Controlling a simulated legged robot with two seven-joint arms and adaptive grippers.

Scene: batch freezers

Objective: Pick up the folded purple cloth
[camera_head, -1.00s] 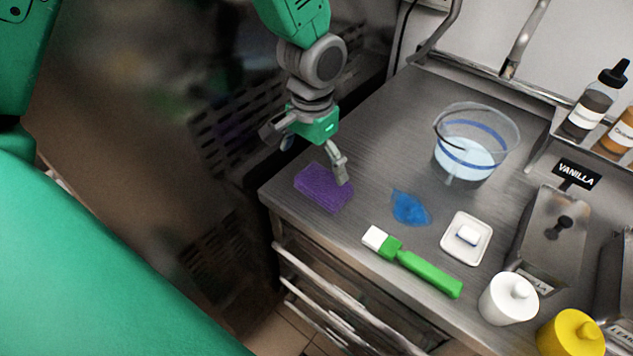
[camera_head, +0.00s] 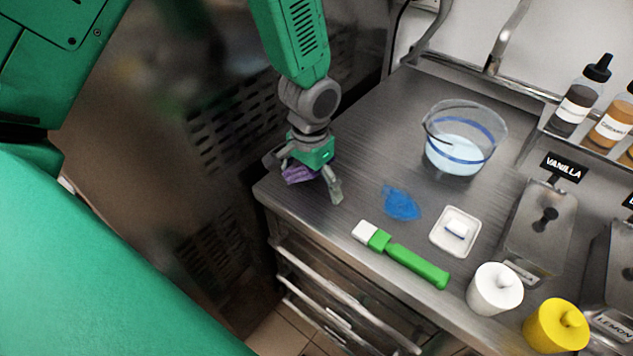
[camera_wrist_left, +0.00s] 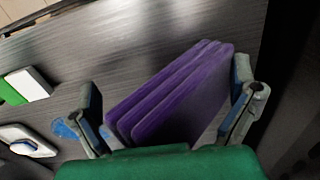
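The folded purple cloth (camera_head: 298,175) is between the fingers of my left gripper (camera_head: 306,180), at the near left corner of the counter. In the left wrist view the cloth (camera_wrist_left: 172,98) shows several stacked folds and lies tilted. In the head view the gripper's palm and fingers hide part of the cloth. Its height over the counter is hard to tell. My right gripper is not in view.
On the metal counter (camera_head: 375,130) are a blue cloth (camera_head: 401,203), a green-handled brush (camera_head: 405,258), a white dish (camera_head: 456,232), a clear bucket (camera_head: 460,150) and white (camera_head: 495,290) and yellow (camera_head: 556,326) containers. Drawers (camera_head: 320,290) are below the front edge.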

